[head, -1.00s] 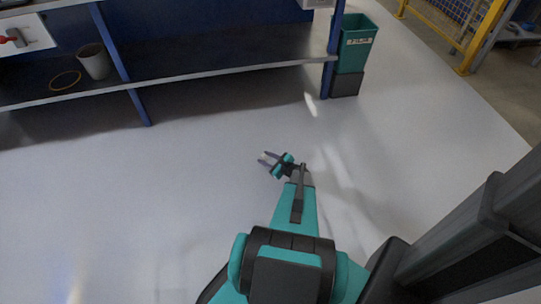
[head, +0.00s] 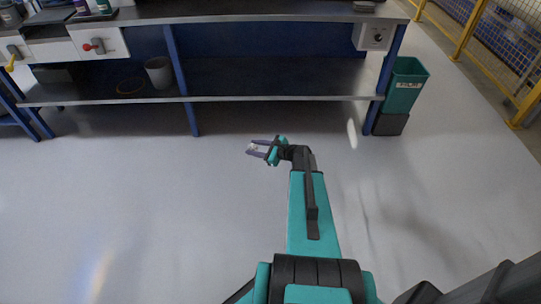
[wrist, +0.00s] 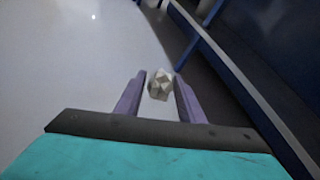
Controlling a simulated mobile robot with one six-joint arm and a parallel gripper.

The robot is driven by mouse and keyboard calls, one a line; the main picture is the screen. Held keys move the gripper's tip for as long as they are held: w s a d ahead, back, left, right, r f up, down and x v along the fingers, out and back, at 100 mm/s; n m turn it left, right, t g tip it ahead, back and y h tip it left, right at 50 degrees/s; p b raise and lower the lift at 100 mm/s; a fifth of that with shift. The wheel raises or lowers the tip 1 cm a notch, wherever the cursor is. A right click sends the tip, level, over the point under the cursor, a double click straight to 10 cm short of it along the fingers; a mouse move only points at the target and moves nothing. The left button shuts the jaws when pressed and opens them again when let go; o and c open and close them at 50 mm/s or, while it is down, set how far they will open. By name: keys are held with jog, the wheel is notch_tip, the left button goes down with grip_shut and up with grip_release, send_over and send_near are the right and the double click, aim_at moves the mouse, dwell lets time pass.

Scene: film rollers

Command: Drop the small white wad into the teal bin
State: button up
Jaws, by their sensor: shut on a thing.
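The small white wad (wrist: 160,87) sits between the tips of my gripper's two purple fingers in the wrist view. My gripper (head: 257,148) is shut on it, held out over the grey floor in front of the workbench in the head view, where the wad shows only as a pale spot. The teal bin (head: 405,88) stands on a dark base at the right end of the bench, to the right of and beyond my gripper. It has a white label on its front, and its inside is hardly visible.
The workbench (head: 270,98) with blue legs and a lower shelf crosses the back. A grey bucket (head: 159,72) and a ring (head: 130,86) are on that shelf. A yellow mesh fence (head: 485,45) stands at the far right. The floor before the bench is clear.

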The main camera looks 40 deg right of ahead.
jog(key=a+r+n+g+y+p, duration=0.5)
jog(key=a+r+p, duration=0.7)
jog(key=a+r, duration=2.3)
notch_tip(320, 180, up, 2)
jog(key=shift+s+r+n+y+p, duration=0.15)
jog(key=shift+s+n+y+p, duration=0.15)
jog(key=shift+n+y, duration=0.75)
jog(key=shift+a, duration=0.25)
